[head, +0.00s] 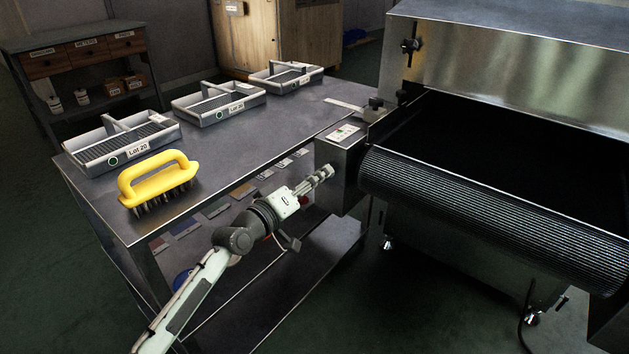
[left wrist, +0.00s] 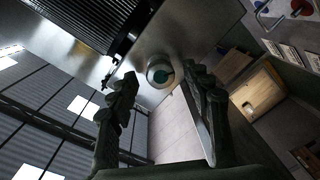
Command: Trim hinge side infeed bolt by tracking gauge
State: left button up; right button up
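The tunnel dryer's ribbed belt roller (head: 470,200) is at the right in the head view, and ribbed belt also shows in the wrist view (left wrist: 110,22). A metal box (head: 338,170) with a coloured label on top (head: 343,132) stands beside the roller. My left gripper (head: 326,173) is at the box's near face. Contact cannot be told. I cannot tell which part is the hinge side bolt or the gauge. My right gripper is not in view.
A metal table (head: 255,130) carries several trays, one of them marked Lot 20 (head: 120,142), and a yellow brush (head: 158,183). Black knobs (head: 376,103) sit near the dryer's infeed edge. A drawer bench (head: 85,60) stands at the back left.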

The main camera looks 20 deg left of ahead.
pick_arm(q)
jog(key=shift+s, duration=0.1)
jog(key=v, duration=1.2)
jog(key=s+d+f+m+g+y, duration=0.1)
jog(key=s+f+m+g, duration=0.15)
jog(key=f, duration=0.55)
jog(key=s+d+f+m+g+y, duration=0.15)
jog(key=s+f+g, duration=0.25)
jog(key=f, duration=0.5)
jog(key=s+a+f+m+g+y, duration=0.2)
jog(key=s+f+g, duration=0.1)
jog(key=s+f, duration=0.3)
jog(key=s+a+f+m+g+y, duration=0.2)
jog(key=s+f, duration=0.4)
jog(key=s, duration=0.4)
jog(key=shift+s+a+f+g, duration=0.3)
jog(key=shift+a+g, duration=0.45)
jog(key=shift+g, duration=0.3)
jog(key=shift+w, duration=0.1)
